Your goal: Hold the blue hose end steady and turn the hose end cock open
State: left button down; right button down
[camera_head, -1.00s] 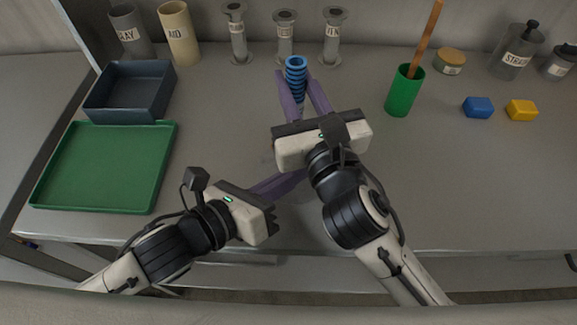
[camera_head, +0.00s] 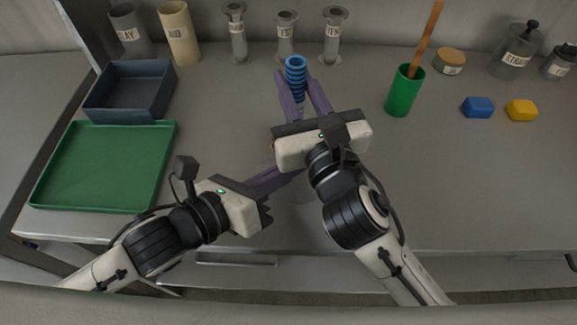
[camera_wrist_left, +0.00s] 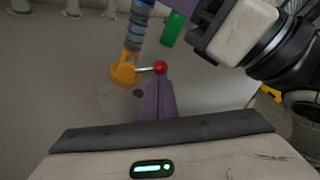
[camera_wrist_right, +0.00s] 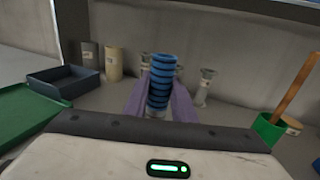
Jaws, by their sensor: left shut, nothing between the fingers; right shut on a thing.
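The blue ribbed hose end (camera_head: 296,67) stands upright near the back middle of the bench. My right gripper (camera_head: 297,92) is shut on it, one purple finger on each side, as the right wrist view (camera_wrist_right: 160,98) also shows. In the left wrist view the orange cock (camera_wrist_left: 124,70) sits at the bottom of the hose end. Its silver lever (camera_wrist_left: 146,69) points right and ends in a red ball (camera_wrist_left: 160,67). My left gripper (camera_wrist_left: 158,84) is shut and empty, its tips right at the red ball; I cannot tell whether they touch. The head view mostly hides the cock.
A green tray (camera_head: 48,190) and a dark blue bin (camera_head: 98,112) are at left. A green cup (camera_head: 403,95) with a wooden stick stands right of the hose. Blue (camera_head: 478,107) and yellow (camera_head: 521,110) blocks lie farther right. Labelled containers line the back wall.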

pick_arm(q)
jog(key=shift+a+r, duration=0.1)
jog(key=shift+r, duration=0.15)
jog(key=n, duration=0.1)
jog(key=r+n+h, duration=0.1)
jog(key=n, duration=0.1)
jog(key=shift+w+a+r+n+h, duration=0.3)
jog(key=shift+w+a+h, duration=0.05)
jog(key=shift+h, duration=0.05)
jog(key=n, duration=0.1)
jog(key=a+r+n+h, duration=0.1)
jog(key=n, duration=0.1)
jog(key=w+n+h, duration=0.1)
jog(key=shift+a+r+n, duration=0.2)
jog(key=shift+a+n, duration=0.05)
jog(key=shift+n, duration=0.15)
jog(key=shift+d, duration=0.1)
jog(key=s+d, duration=0.2)
jog(key=d, duration=0.1)
jog(key=shift+s+f, duration=0.3)
jog(key=shift+f, duration=0.1)
jog(key=v, duration=0.9)
jog(key=shift+a+r, duration=0.2)
jog(key=shift+a, duration=0.25)
